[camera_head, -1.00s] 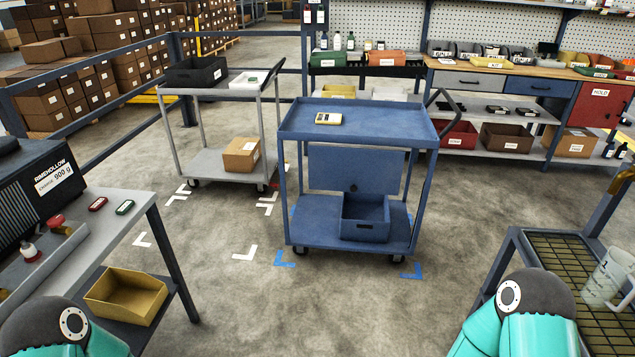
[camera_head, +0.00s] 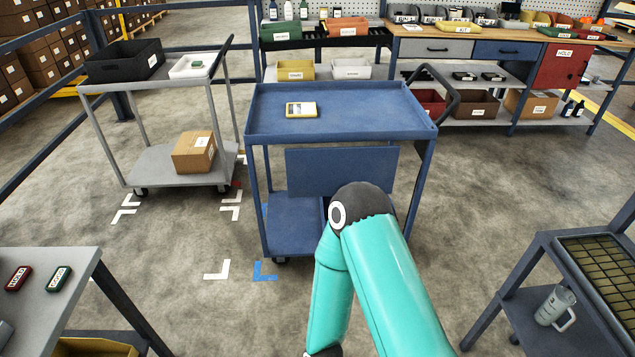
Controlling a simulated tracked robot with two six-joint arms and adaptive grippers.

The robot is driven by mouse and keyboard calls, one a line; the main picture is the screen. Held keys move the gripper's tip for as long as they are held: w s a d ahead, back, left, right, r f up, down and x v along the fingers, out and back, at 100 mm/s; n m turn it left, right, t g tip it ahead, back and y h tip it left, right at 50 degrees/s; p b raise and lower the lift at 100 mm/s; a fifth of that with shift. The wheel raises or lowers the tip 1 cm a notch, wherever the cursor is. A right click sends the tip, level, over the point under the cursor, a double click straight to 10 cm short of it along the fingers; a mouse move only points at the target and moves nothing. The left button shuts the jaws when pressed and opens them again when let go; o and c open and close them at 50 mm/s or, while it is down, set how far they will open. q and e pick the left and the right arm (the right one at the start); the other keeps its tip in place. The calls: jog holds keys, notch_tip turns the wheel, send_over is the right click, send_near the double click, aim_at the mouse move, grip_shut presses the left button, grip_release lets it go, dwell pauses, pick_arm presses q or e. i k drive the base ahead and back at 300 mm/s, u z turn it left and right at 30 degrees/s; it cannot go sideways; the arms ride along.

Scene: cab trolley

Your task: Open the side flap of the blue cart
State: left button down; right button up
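The blue cart (camera_head: 345,113) stands in the middle of the head view, with a flat top tray and a lower shelf. A blue panel (camera_head: 325,172), apparently the side flap, hangs upright below the top tray. Its lower right part is hidden behind one of my teal arms, apparently the right one. That arm's dark joint appears in front of the cart's lower shelf; I cannot tell whether it touches the cart. Neither gripper shows in this view.
A yellow device (camera_head: 301,109) lies on the cart's top. A grey trolley (camera_head: 150,166) stands to the left, a workbench (camera_head: 60,262) at lower left, and a dark rack (camera_head: 540,252) with a clear jug (camera_head: 555,306) at right. Floor between cart and rack is clear.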

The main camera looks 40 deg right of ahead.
aim_at(314, 172)
jog(key=z, duration=0.4)
jog(key=i, duration=1.05)
jog(key=z, duration=0.85)
jog(key=k, duration=0.85)
jog(key=z, duration=0.15)
jog(key=i, duration=0.9)
jog(key=u, duration=0.05)
